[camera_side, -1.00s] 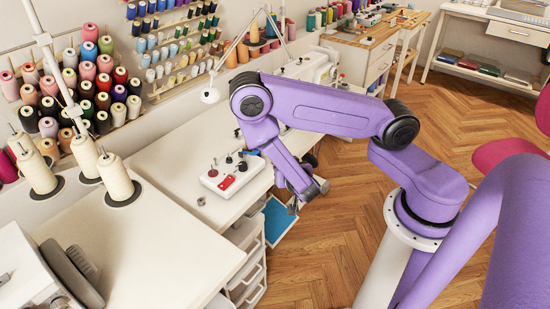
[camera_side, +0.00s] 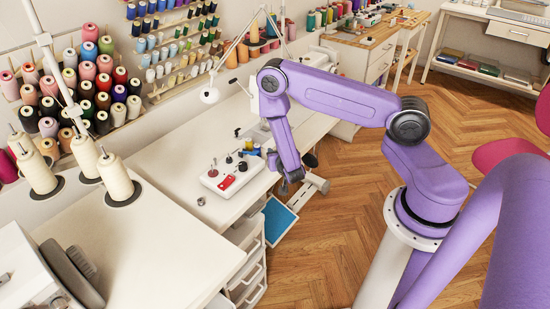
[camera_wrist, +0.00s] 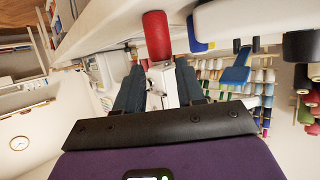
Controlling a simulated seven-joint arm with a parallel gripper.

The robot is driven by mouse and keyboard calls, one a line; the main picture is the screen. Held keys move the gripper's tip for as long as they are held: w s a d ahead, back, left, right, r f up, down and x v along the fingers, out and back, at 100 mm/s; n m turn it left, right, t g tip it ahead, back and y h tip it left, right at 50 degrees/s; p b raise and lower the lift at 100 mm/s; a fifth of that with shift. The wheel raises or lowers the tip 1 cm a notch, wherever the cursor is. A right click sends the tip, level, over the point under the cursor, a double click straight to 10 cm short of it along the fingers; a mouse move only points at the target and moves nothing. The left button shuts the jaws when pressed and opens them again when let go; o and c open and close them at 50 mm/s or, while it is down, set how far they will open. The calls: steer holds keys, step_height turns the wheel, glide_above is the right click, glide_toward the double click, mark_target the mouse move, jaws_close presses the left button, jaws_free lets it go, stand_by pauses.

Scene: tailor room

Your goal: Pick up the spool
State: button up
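A red, rounded cylinder that looks like a spool (camera_wrist: 156,36) is in the wrist view, just ahead of and between the fingertips.
A white box with knobs and a red patch (camera_side: 230,178) stands on the table (camera_side: 165,240) left of my gripper. A lamp (camera_side: 210,95) and sewing machine (camera_side: 317,66) are behind. Large cream cones (camera_side: 117,180) stand left. Thread racks (camera_side: 75,85) line the wall.

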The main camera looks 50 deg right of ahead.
steer(key=shift+f+x, duration=0.15)
steer(key=shift+x, duration=1.15)
steer(key=shift+f+x, duration=0.15)
steer(key=shift+x, duration=1.15)
steer(key=shift+a, duration=0.2)
steer(key=c, duration=0.7)
